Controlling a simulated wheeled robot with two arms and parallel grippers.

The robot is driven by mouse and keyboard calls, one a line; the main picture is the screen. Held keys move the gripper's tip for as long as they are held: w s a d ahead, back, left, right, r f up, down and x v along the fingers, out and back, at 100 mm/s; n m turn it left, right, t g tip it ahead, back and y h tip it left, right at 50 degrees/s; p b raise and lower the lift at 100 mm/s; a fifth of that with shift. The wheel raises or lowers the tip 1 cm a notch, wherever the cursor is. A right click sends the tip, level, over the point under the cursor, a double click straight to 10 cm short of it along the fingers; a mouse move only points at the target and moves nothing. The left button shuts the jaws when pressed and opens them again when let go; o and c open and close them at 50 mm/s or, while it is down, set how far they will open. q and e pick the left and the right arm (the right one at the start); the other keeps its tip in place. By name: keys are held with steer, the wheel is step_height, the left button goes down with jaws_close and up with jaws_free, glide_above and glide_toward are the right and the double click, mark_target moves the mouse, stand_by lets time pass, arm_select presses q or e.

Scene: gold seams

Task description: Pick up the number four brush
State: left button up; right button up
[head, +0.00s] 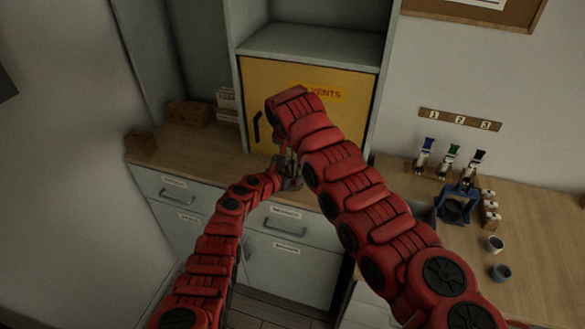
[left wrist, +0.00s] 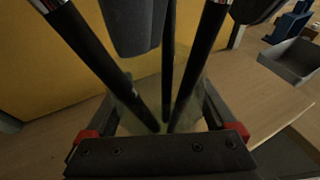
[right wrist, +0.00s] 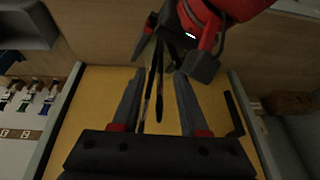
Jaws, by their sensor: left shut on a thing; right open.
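Several slim dark brush handles (left wrist: 168,60) show in the left wrist view, and silvery ferrules show on two of them. They stand in what looks like a clear jar (left wrist: 190,72) between the fingers of my left gripper (head: 288,174), which is shut on it. No number is readable, so I cannot tell which is the number four brush. In the right wrist view my right gripper (right wrist: 157,78) is open, with dark handles (right wrist: 159,95) between its fingers. My left gripper is beyond them. In the head view my right arm hides most of this.
A yellow cabinet door (head: 350,125) stands close behind the grippers. Below is a wooden counter (head: 220,145) with boxes (head: 188,113) at left.

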jaws_close()
stand_by(1.4)
